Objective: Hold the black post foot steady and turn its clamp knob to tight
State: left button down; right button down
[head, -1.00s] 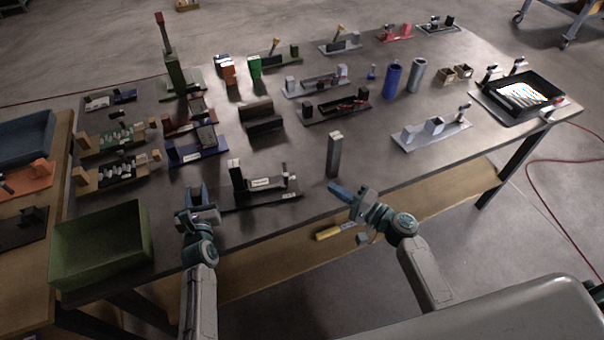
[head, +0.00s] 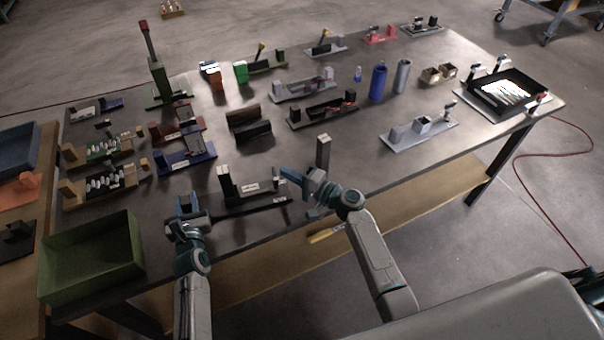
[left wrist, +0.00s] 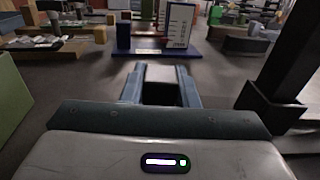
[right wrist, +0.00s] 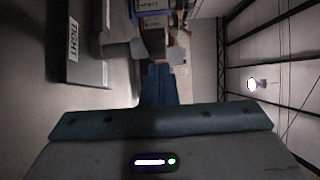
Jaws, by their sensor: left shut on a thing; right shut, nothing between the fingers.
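The black post foot (head: 243,205) lies near the front edge of the table. It has a flat base, an upright black block and a white label. The label reads TIGHT in the right wrist view (right wrist: 73,38). My left gripper (head: 187,204) is at the foot's left end, shut on a dark grey block (left wrist: 160,93) that appears to be part of it. My right gripper (head: 291,177) is shut and empty by the foot's right end. The clamp knob (right wrist: 153,45) appears as a dark piece just beyond its fingertips; contact cannot be told.
A grey upright post (head: 323,152) stands close behind my right gripper. A green bin (head: 92,262) sits left of my left arm. A blue fixture (head: 187,160) is behind the foot. A yellow-handled tool (head: 325,235) lies below the table's front edge.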

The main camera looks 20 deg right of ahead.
jog(key=shift+a, duration=0.25)
